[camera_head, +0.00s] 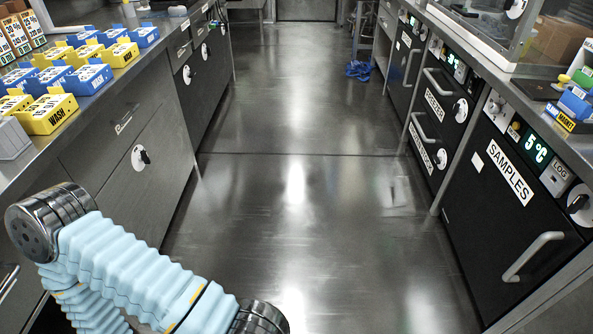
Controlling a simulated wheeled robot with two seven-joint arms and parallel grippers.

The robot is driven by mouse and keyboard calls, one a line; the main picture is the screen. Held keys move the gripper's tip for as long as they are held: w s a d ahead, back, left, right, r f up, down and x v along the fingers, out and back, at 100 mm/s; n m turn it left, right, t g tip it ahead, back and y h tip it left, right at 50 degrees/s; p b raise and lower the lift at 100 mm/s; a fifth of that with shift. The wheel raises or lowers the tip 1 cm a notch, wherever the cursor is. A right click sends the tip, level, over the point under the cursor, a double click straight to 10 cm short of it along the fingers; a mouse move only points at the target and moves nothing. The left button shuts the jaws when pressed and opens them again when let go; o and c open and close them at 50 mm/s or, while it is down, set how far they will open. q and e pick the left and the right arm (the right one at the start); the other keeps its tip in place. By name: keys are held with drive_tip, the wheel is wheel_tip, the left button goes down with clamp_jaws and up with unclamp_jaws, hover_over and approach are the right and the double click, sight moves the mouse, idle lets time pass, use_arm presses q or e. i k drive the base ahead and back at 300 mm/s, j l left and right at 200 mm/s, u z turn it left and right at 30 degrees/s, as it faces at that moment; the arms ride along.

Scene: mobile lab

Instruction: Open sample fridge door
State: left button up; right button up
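The sample fridge door (495,220) is a black panel at the lower right, labelled "SAMPLES", and it looks closed. Its bar handle (533,256) is grey and sits near the door's lower right corner. A green display (535,148) above the door reads 5°C. My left arm, in a light blue sleeve, crosses the lower left, and its gripper is out of the frame. My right arm and gripper are not in view. Nothing of mine touches the fridge or its handle.
The aisle floor (300,220) is clear between the two counters. Blue and yellow boxes (50,112) stand on the left counter. More black units with handles (437,105) line the right side. A blue coil (359,69) lies on the floor far back.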

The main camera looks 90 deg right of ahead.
sight(510, 235)
drive_tip(key=z, duration=4.4)
